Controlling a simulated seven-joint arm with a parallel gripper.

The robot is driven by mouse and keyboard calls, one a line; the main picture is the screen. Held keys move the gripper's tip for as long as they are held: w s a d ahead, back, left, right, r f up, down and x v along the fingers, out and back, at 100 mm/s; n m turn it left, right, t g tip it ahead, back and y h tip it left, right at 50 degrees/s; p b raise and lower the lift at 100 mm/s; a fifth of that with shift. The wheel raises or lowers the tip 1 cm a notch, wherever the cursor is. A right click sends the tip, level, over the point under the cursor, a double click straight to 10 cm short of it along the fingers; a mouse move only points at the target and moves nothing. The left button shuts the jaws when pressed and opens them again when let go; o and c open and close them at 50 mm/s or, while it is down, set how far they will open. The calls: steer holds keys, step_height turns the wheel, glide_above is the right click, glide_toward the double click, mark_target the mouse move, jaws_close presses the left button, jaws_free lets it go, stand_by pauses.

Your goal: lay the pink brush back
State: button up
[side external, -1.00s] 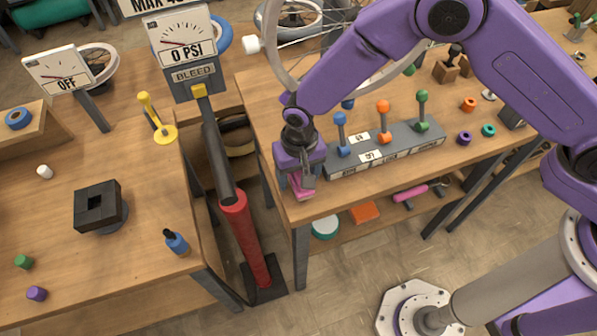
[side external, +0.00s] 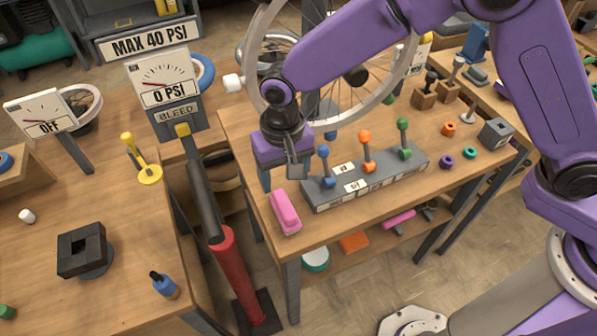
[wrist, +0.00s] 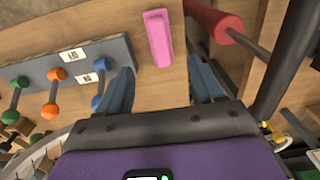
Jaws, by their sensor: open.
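A pink block-shaped brush (side external: 285,212) lies on the wooden workbench, near its front left corner and left of the grey lever panel. It also shows in the wrist view (wrist: 158,38), lying apart from my fingers, beyond their tips. My gripper (side external: 281,178) is open and empty, just behind the brush in the side view. In the wrist view my gripper (wrist: 163,85) has its two fingers spread wide with bare wood between them. A second pink item (side external: 398,220) lies on the shelf below the bench.
The grey panel with blue, orange and green levers (side external: 366,178) stands close right of my gripper. A red and black pump cylinder (side external: 232,270) rises in the gap left of the bench. A spoked wheel (side external: 318,50) stands behind. Bare wood lies in front of the panel.

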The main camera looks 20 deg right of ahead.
steer(key=shift+r, duration=0.1)
steer(key=s+d+r+n, duration=0.3)
steer(key=s+d, duration=0.4)
steer(key=d, duration=0.4)
steer(key=s+d+r+n, duration=0.4)
steer(key=s+d, duration=0.3)
steer(key=d, duration=0.4)
steer(key=s+d+r+n, duration=0.4)
steer(key=s+d, duration=0.4)
steer(key=d, duration=0.3)
steer(key=shift+d+n, duration=0.25)
steer(key=shift+n, duration=0.55)
